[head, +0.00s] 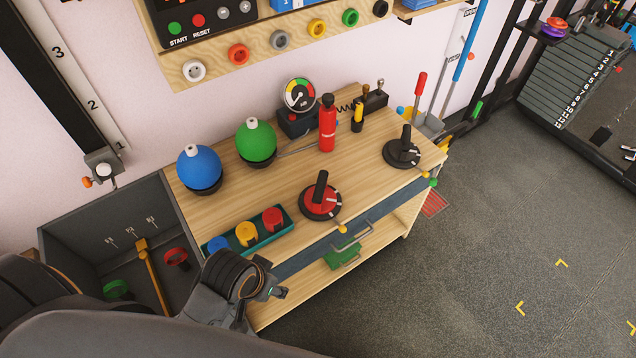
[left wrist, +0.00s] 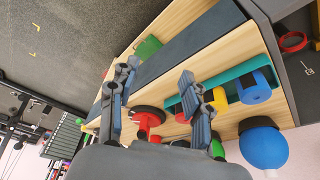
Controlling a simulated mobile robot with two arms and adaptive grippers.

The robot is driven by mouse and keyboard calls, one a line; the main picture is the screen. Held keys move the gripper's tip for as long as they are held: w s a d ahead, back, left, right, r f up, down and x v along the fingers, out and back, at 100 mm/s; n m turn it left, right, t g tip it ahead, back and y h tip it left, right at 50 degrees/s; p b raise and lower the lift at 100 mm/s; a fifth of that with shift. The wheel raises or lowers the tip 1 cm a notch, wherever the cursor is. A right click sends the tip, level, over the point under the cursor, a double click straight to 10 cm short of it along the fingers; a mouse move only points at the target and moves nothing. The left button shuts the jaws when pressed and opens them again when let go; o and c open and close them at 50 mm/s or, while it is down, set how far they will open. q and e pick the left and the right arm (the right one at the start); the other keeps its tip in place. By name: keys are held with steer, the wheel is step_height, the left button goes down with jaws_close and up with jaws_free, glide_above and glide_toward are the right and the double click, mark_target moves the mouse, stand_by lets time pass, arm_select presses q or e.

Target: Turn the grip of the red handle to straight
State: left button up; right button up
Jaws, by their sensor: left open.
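The red handle (head: 318,204) is a round red dial on a black base with an upright black grip, standing near the front edge of the wooden bench top. White marks and a small orange knob show beside its rim. In the left wrist view the red dial (left wrist: 148,119) shows between my fingers, with its grip largely hidden. My left gripper (head: 274,278) is open and empty in front of the bench, lower left of the red handle and apart from it. Its two spread fingers also show in the left wrist view (left wrist: 158,70). My right gripper is not in view.
A black handle (head: 402,153) stands at the bench's right. A teal tray (head: 217,243) with blue, yellow and red pieces lies left of the red handle. Blue (head: 198,168) and green (head: 256,140) balls and a red bottle (head: 327,128) stand behind. The floor at right is open.

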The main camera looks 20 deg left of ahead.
arm_select(q)
step_height(320, 180, up, 2)
steer(key=w+d+r, duration=0.1)
steer(key=w+d, duration=0.1)
steer(key=w, duration=0.1)
steer(key=n+g+h, duration=0.1)
steer(key=n+g, duration=0.2)
glide_toward(319, 185)
steer(key=f, duration=0.3)
steer(key=d+f, duration=0.1)
steer(key=f, duration=0.5)
steer(key=shift+w+d+f, duration=0.1)
steer(key=shift+d+f, duration=0.1)
steer(key=shift+d, duration=0.05)
jaws_close()
